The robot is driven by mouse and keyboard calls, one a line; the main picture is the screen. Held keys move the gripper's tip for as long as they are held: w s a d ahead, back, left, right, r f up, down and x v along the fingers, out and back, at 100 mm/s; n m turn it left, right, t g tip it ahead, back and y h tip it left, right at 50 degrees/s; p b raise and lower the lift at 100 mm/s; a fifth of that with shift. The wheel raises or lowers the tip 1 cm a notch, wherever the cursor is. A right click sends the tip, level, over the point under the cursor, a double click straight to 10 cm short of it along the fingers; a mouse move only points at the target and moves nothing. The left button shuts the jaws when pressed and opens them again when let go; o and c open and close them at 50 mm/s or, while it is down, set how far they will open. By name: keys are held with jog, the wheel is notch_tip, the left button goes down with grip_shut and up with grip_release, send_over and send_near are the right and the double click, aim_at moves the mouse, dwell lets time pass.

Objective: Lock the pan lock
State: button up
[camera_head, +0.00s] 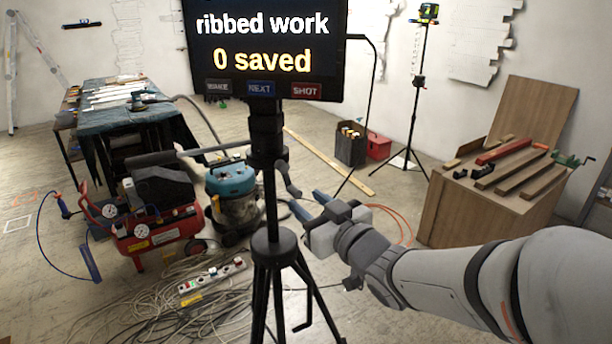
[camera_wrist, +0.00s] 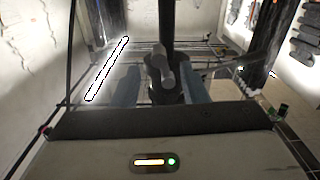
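A black tripod (camera_head: 272,250) stands in front of me with a screen (camera_head: 265,45) on top. Its long pan handle (camera_head: 160,158) points left. A small dark lever or knob (camera_head: 290,182) juts from the right side of the tripod head; I take it for the pan lock, but cannot tell for sure. My gripper (camera_head: 304,198) is just right of and below it, its blue fingers pointing at the tripod. In the wrist view my gripper (camera_wrist: 160,88) is open, with a grey-black knob (camera_wrist: 160,72) on the dark column showing between the fingers. Contact cannot be told.
The screen reads "ribbed work, 0 saved". A red compressor (camera_head: 155,235) and a teal vacuum (camera_head: 232,190) stand behind the tripod at left. Cables and a power strip (camera_head: 212,282) lie on the floor. A wooden crate (camera_head: 455,215) with bars stands at right.

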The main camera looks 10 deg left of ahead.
aim_at(291, 189)
jog(key=p+x, duration=0.1)
jog(key=x, duration=0.6)
jog(key=shift+w, duration=0.2)
jog(key=shift+c, duration=0.3)
grip_shut()
